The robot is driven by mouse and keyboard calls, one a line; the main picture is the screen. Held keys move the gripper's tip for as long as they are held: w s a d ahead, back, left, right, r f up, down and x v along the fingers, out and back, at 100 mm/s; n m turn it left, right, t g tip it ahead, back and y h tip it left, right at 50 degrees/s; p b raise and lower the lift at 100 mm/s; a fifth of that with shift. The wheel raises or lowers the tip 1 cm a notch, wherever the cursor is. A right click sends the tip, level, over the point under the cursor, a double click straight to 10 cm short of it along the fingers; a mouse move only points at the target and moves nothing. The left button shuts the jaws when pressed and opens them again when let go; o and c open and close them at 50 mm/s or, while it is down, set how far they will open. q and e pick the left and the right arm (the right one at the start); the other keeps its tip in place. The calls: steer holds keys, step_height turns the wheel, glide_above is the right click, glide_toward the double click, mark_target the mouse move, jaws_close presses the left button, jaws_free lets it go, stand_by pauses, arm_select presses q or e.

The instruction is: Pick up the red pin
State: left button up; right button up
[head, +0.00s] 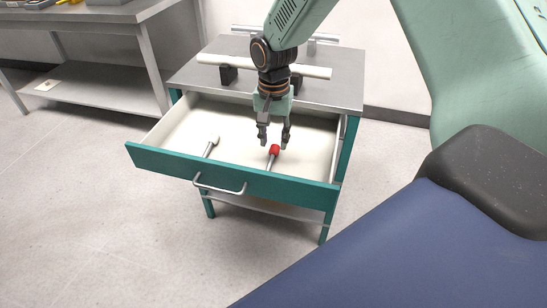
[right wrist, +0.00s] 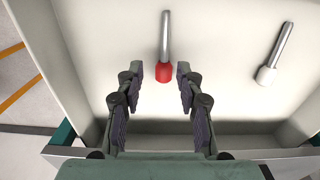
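The red pin (head: 274,150) has a red head and a grey metal shaft. It lies in the open drawer (head: 230,183), right of the middle in the head view. In the right wrist view the red pin (right wrist: 164,73) shows its head between the fingertips and its shaft pointing up the picture. My right gripper (head: 272,143) is open above the red head, pointing down. Its fingers (right wrist: 160,72) stand on either side of the head with gaps. My left gripper is not in view.
A second pin with a white head (head: 215,140) lies to the left in the drawer; it also shows in the right wrist view (right wrist: 266,76). The cabinet top (head: 340,91) carries a white bar (head: 312,71) on black supports. A grey table (head: 100,14) stands at left.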

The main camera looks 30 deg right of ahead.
mark_target(272, 158)
steer(key=shift+w+f, duration=0.15)
steer(key=shift+f, duration=0.35)
steer(key=shift+w+f, duration=0.15)
steer(key=shift+f, duration=0.35)
steer(key=f+b, duration=0.1)
steer(key=f, duration=0.1)
steer(key=f+b, duration=0.1)
steer(key=f, duration=0.1)
steer(key=shift+s+a+b, duration=0.1)
steer(key=shift+a+b, duration=0.1)
steer(key=shift+b, duration=0.1)
steer(key=shift+w+f, duration=0.2)
steer(key=shift+w, duration=0.05)
steer(key=shift+s+r, duration=0.25)
steer(key=c, duration=0.3)
steer(key=shift+w+f, duration=0.15)
steer(key=c, duration=0.4)
jaws_close()
